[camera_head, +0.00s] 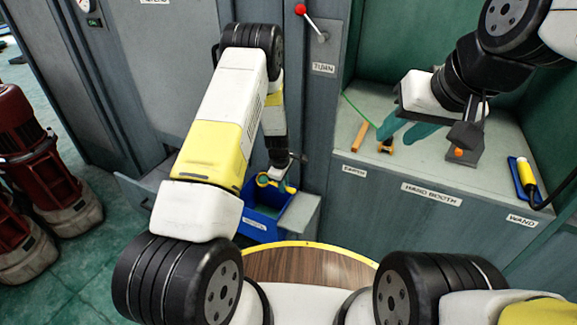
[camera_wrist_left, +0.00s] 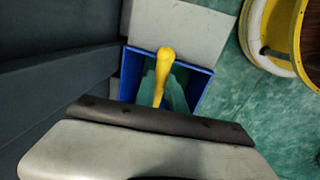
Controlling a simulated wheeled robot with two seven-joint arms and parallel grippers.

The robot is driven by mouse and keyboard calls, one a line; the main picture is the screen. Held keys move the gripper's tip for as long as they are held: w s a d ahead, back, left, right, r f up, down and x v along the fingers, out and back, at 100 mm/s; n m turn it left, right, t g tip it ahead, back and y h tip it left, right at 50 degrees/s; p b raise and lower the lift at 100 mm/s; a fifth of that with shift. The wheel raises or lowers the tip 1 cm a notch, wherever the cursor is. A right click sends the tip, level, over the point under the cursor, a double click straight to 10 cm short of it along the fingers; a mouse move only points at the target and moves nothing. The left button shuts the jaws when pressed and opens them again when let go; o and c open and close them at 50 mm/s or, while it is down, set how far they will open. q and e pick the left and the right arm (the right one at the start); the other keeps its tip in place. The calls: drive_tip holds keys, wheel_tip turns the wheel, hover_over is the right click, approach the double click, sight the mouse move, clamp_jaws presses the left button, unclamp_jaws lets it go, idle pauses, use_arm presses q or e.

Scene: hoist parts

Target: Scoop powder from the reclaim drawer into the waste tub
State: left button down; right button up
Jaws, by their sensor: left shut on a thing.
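A blue open box (camera_head: 243,225) stands low beside the cabinet, its front label too small to read; I cannot tell whether it is the reclaim drawer or the waste tub. Its blue rim also shows in the left wrist view (camera_wrist_left: 202,85), with teal material inside. My left gripper (camera_head: 283,168) is shut on the scoop; the grip itself is mostly hidden. My right gripper (camera_head: 462,140) hangs over the booth counter; its jaw opening is unclear.
Teal gloves (camera_head: 410,132), an orange stick (camera_head: 360,135) and a yellow wand (camera_head: 526,172) are on the hand booth counter. A round wooden top with a yellow rim (camera_head: 310,265) is in front of me. Red machines (camera_head: 40,165) stand at left.

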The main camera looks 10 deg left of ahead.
use_arm(q)
drive_tip(key=shift+s+a+f+t+h, duration=0.15)
drive_tip(key=shift+f+t+h, duration=0.4)
drive_tip(key=shift+t, duration=1)
drive_tip(key=shift+s+f+t+h, duration=0.35)
drive_tip(key=shift+t+h, duration=0.3)
drive_tip(key=shift+t, duration=0.95)
drive_tip(key=shift+s+a+f+t+h, duration=0.15)
drive_tip(key=shift+f+t+h, duration=0.4)
drive_tip(key=shift+t, duration=1)
drive_tip(key=shift+d+r, duration=0.1)
